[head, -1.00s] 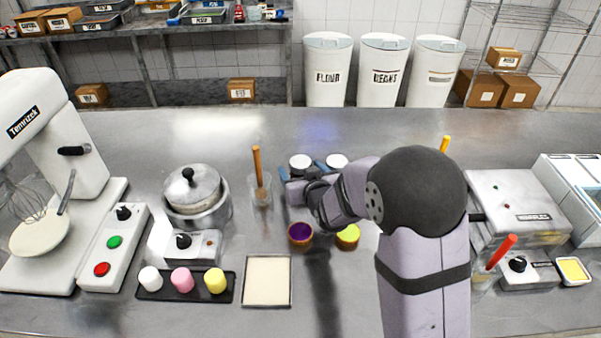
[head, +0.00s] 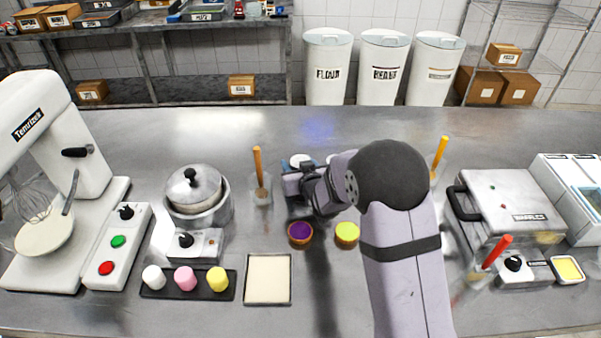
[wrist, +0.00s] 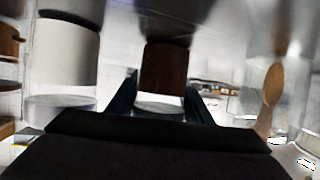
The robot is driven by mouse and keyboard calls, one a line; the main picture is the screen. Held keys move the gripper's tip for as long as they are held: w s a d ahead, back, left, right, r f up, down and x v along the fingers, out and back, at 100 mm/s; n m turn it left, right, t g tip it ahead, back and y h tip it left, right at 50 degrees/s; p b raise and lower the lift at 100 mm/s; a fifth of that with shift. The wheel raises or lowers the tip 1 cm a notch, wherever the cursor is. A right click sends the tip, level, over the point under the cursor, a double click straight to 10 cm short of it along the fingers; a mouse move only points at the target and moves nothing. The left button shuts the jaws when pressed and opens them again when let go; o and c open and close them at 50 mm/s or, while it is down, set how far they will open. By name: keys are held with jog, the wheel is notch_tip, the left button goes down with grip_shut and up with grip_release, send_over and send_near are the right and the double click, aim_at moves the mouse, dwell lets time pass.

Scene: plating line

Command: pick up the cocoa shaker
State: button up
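The cocoa shaker, a clear jar with dark brown contents (wrist: 165,72), stands between my fingers in the wrist view, which looks upside down. In the head view its white lid (head: 301,159) shows just behind my gripper (head: 300,170); its body is hidden there. The fingers (wrist: 163,103) lie one on each side of the shaker. They look open, with a narrow gap; contact is not clear. A second shaker with white contents (wrist: 65,55) stands beside it in the wrist view. In the head view it is mostly hidden by my wrist.
A glass with a wooden spoon (head: 261,190) stands close left of my gripper; the spoon also shows in the wrist view (wrist: 272,88). Purple (head: 300,233) and yellow (head: 346,233) cups stand in front. A pot (head: 196,196) is farther left, a hinged appliance (head: 505,195) right.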

jog(key=shift+r, duration=0.15)
jog(key=shift+c, duration=0.4)
notch_tip(320, 180, up, 10)
jog(key=b, duration=0.1)
jog(key=shift+b, duration=0.3)
jog(key=shift+d, duration=0.15)
jog(key=s+d+m+y+p, duration=0.3)
jog(key=s+m+p, duration=0.2)
jog(key=s+p, duration=0.4)
jog(key=s+d+m+y+p, duration=0.3)
jog(key=s+d+m+p, duration=0.1)
jog(key=s+p, duration=0.5)
jog(key=shift+s+r+m+p, duration=0.35)
jog(key=shift+r+m+p, duration=0.15)
jog(key=shift+p, duration=0.65)
jog(key=shift+d+f, duration=0.1)
jog(key=shift+f, duration=0.05)
